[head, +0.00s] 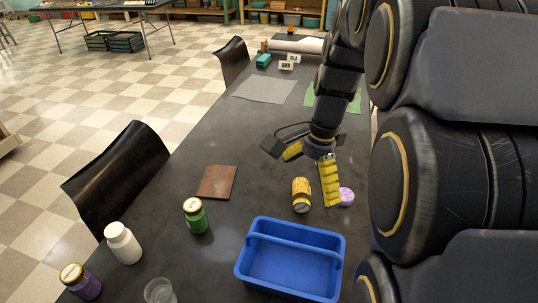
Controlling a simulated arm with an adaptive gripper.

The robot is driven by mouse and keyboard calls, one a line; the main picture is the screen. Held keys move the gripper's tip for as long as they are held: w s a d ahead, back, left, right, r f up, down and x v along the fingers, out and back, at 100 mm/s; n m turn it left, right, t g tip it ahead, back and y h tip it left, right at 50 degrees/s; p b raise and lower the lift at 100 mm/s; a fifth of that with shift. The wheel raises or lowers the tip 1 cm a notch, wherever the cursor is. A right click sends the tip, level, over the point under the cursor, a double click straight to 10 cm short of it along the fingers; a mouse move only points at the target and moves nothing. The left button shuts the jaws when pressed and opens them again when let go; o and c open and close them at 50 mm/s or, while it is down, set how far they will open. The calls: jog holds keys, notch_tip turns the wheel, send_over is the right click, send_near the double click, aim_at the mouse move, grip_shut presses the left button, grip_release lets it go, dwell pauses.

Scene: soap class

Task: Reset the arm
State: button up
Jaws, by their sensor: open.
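My gripper (310,172) is above the dark table (180,165), right of the middle of the head view. Its yellow-faced fingers are spread apart, with nothing visible between them. An amber jar (301,195) stands below the gripper, near its right finger in the picture. A purple round piece (347,197) lies just right of that finger and is partly hidden by it. I cannot tell how high the fingertips are above the table.
A blue two-part caddy (290,264) is in front, looking empty. A green jar (195,216), white bottle (122,243), purple jar (80,282) and clear glass (160,291) stand front left. A brown tile (217,182) lies mid-table. Chairs (117,180) line the left edge.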

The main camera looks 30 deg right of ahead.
jog(key=s+a+n+g, duration=0.1)
jog(key=s+a+n, duration=0.5)
jog(key=a+n, duration=0.2)
jog(key=shift+a+r, duration=0.25)
jog(key=shift+a, duration=0.8)
jog(key=shift+o, duration=0.5)
jog(key=s+a+f+n+h, duration=0.1)
jog(key=s+a+n, duration=0.4)
jog(key=s+n, duration=0.3)
jog(key=shift+s+f+n+g, duration=0.25)
jog(key=shift+s+n+g, duration=0.15)
jog(key=shift+n, duration=0.2)
jog(key=shift+s+n+h, duration=0.2)
jog(key=shift+n+h, duration=0.1)
jog(key=w+d+r+n, duration=0.2)
jog(key=w+d, duration=0.3)
jog(key=w, duration=0.7)
jog(key=w+d+r+n, duration=0.2)
jog(key=w+d, duration=0.3)
jog(key=w, duration=0.6)
jog(key=w+d+f+n+t, duration=0.1)
jog(key=w+d+f+n, duration=0.25)
jog(key=w+d, duration=0.45)
jog(key=w+d+f+n+t, duration=0.15)
jog(key=w+d+f, duration=0.3)
jog(key=d, duration=0.75)
jog(key=shift+g, duration=0.35)
notch_tip(320, 180, down, 10)
jog(key=shift+a+r, duration=0.1)
